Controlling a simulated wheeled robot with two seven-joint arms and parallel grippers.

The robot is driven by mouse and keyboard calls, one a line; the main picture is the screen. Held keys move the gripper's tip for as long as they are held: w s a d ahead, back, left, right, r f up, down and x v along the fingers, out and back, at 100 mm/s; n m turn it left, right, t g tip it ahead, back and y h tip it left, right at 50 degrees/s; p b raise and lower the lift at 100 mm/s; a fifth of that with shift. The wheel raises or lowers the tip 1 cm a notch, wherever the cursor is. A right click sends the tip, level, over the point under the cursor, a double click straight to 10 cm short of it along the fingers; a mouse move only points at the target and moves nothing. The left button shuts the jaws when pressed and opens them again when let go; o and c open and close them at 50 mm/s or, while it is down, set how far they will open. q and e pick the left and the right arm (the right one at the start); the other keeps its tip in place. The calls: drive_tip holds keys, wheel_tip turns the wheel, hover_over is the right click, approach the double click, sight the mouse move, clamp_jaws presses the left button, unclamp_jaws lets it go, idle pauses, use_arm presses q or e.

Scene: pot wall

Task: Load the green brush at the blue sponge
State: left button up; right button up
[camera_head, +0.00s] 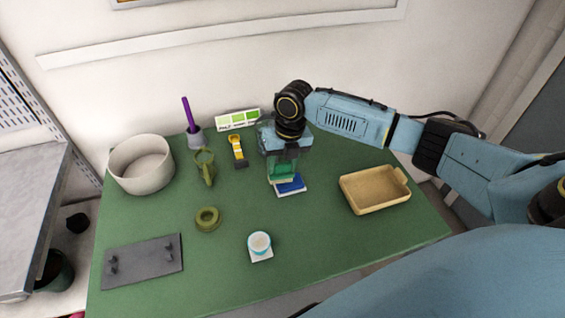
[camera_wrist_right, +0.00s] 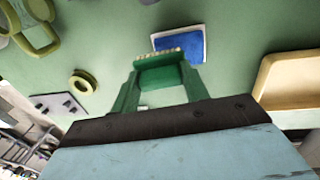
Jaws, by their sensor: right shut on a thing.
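My right gripper (camera_head: 282,160) comes in from the right, points down and is shut on the green brush (camera_head: 281,172). In the right wrist view the brush (camera_wrist_right: 162,74) sits between the fingertips, with a pale row of bristles along its far edge. The blue sponge (camera_head: 291,185) lies on a white base on the table, just below and to the right of the brush in the head view. In the right wrist view the sponge (camera_wrist_right: 181,42) shows just past the bristles. Whether they touch I cannot tell. My left gripper is out of view.
On the green table (camera_head: 330,240) are a tan tray (camera_head: 375,190), a white pot (camera_head: 141,166), a purple-handled tool in a grey holder (camera_head: 194,136), a yellow tool (camera_head: 237,150), an olive ring (camera_head: 208,219), a grey plate (camera_head: 143,262) and a small cup (camera_head: 259,243). The front right is clear.

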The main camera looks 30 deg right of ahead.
sight(277, 164)
drive_tip(key=shift+r+p, duration=2.45)
drive_tip(key=shift+r, duration=0.3)
drive_tip(key=m, duration=0.1)
drive_tip(key=a+m+b, duration=0.1)
drive_tip(key=m, duration=0.1)
drive_tip(key=shift+a+r, duration=0.2)
drive_tip(key=shift+r, duration=0.1)
drive_tip(key=m, duration=0.1)
drive_tip(key=a+m+b, duration=0.1)
drive_tip(key=m, duration=0.1)
drive_tip(key=r+m, duration=0.1)
drive_tip(key=shift+s+a+m+t+h+b, duration=0.1)
drive_tip(key=shift+a+m+t+h+b, duration=0.2)
drive_tip(key=shift+t, duration=0.1)
drive_tip(key=s+a+r+m+h+b, duration=0.1)
drive_tip(key=s+a+m+b, duration=0.1)
drive_tip(key=m, duration=1.1)
drive_tip(key=s+a+r+m+g+h+b, duration=0.1)
drive_tip(key=m+b, duration=0.4)
drive_tip(key=m, duration=0.7)
drive_tip(key=s+a, duration=0.1)
drive_tip(key=s, duration=0.1)
drive_tip(key=shift+s+r+m+h, duration=0.3)
drive_tip(key=shift+s+r+m, duration=0.05)
drive_tip(key=shift+m, duration=0.05)
